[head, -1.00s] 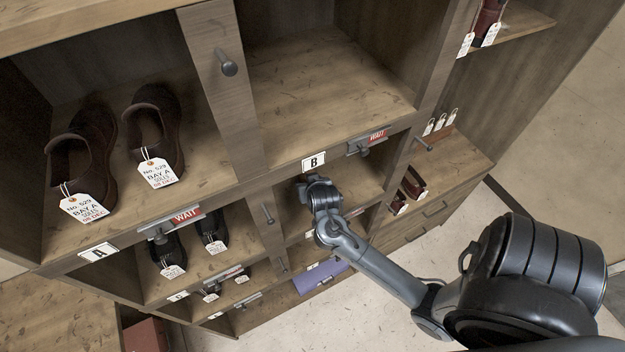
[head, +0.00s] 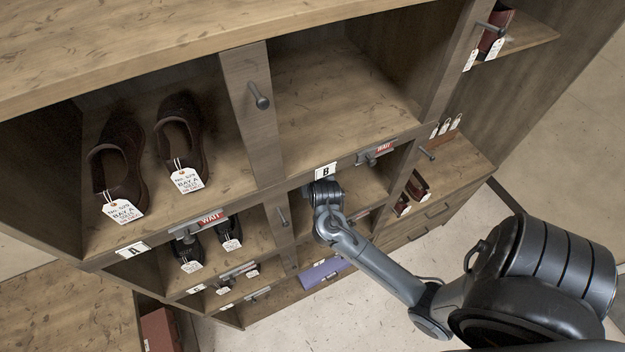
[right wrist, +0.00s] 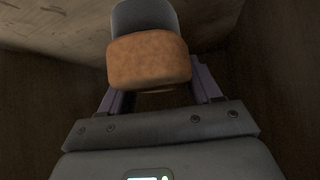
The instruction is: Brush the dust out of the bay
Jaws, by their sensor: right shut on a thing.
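My right arm reaches into the compartment (head: 362,190) below the label B (head: 326,171) in the head view. Its wrist is at the opening, and the fingers are hidden inside. In the right wrist view my right gripper (right wrist: 158,90) is shut on a brown block with a dark grey part beyond it, which looks like the brush (right wrist: 148,60). Wooden surfaces surround it, with a paler, marked panel (right wrist: 60,25) at upper left. I cannot tell dust from the wood's dark marks. My left gripper is not in view.
Dark brown tagged shoes (head: 115,165) stand in the upper left compartment. The upper right compartment (head: 340,105) is empty. Black shoes (head: 187,250) stand below on the left. Pegs such as this one (head: 259,97) stick out from the dividers. A purple box (head: 323,272) lies lower down.

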